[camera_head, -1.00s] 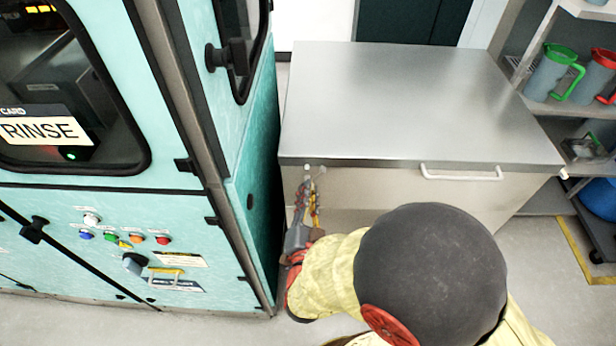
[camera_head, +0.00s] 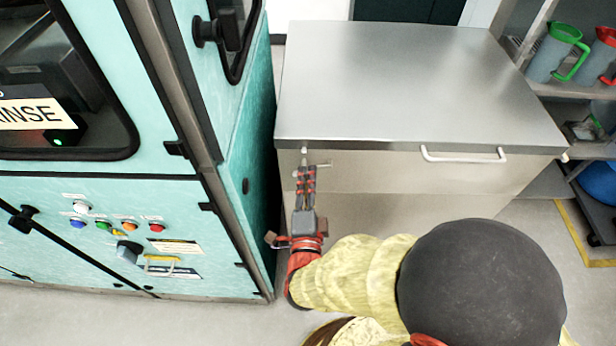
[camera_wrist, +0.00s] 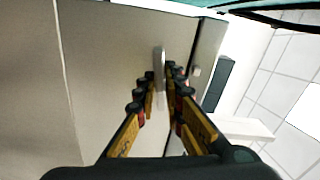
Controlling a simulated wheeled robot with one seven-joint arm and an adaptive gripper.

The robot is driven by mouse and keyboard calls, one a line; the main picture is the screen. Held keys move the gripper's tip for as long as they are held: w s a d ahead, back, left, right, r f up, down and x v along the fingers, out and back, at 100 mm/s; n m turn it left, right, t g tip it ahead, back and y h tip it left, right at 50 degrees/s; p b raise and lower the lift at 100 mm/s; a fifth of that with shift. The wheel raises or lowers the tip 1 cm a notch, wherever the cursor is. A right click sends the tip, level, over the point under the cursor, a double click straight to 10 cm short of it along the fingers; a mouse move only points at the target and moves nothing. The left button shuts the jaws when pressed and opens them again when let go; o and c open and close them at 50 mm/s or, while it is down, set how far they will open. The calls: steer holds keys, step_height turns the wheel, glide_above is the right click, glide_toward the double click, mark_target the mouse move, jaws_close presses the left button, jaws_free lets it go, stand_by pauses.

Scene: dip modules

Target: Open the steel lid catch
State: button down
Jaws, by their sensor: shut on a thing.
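The steel lid catch (camera_wrist: 159,64) is a slim pale lever on the front of the steel chest, near its left end. In the wrist view it stands between the fingertips of my gripper (camera_wrist: 163,84), which is shut on it. In the head view my gripper (camera_head: 306,170) points up at the chest front just below the lid edge. A thin part of the catch (camera_head: 326,165) shows to the right of the fingertips; the fingers hide the rest. The steel lid (camera_head: 400,85) lies flat and closed on the chest.
A white handle (camera_head: 462,157) is on the lid's front edge, right of my gripper. The teal rinse machine (camera_head: 235,150) stands close on the left. Shelves with jugs (camera_head: 556,52) are at the right. Floor is free in front of the chest.

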steer(key=shift+d, duration=0.1)
steer(key=shift+f, duration=0.1)
stand_by(0.3)
steer(key=c, duration=1.9)
jaws_free()
steer(key=shift+s, duration=0.1)
steer(key=shift+s+a, duration=0.15)
steer(key=shift+s, duration=2.8)
steer(key=shift+s+a, duration=0.1)
steer(key=shift+s, duration=2.85)
